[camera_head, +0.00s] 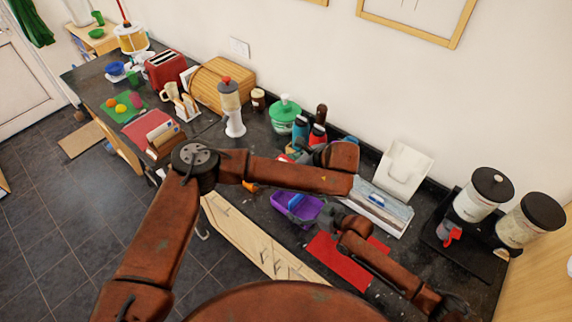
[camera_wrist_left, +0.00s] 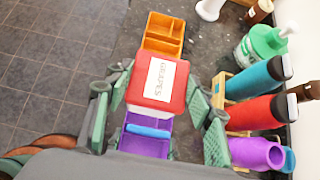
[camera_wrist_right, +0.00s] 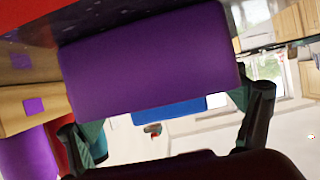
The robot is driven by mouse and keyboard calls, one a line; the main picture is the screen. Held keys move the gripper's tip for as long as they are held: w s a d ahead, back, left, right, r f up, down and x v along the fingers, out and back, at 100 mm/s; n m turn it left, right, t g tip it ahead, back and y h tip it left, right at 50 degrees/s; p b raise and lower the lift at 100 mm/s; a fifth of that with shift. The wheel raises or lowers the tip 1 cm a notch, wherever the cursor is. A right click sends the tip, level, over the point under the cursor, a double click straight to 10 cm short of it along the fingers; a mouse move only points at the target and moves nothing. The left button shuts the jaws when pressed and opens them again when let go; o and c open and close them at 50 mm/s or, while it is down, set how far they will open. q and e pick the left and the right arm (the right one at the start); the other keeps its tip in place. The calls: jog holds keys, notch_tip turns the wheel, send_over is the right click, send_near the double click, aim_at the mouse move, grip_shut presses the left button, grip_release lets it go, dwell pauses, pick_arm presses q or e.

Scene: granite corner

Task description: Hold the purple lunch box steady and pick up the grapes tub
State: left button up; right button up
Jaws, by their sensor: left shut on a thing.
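The purple lunch box (camera_head: 297,208) stands on the dark counter, with a blue handle across it. It also shows in the left wrist view (camera_wrist_left: 145,146), partly hidden by the tub. The grapes tub (camera_wrist_left: 158,83) has a red lid and a white label reading GRAPES. My left gripper (camera_wrist_left: 160,95) is shut on the tub, one finger on each side; the head view hides this behind my forearm. My right gripper (camera_head: 330,215) is at the lunch box's right end. In the right wrist view its fingers are wide apart before the box's purple wall (camera_wrist_right: 150,65).
An orange divided box (camera_wrist_left: 163,33) lies beyond the tub. Several bottles, including a red one (camera_wrist_left: 258,112), stand in a rack close to the right of my left gripper. A red mat (camera_head: 328,262) and cereal dispensers (camera_head: 480,195) are on the right.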

jog(key=shift+o, duration=1.4)
jog(key=v, duration=1.2)
jog(key=shift+f, duration=0.1)
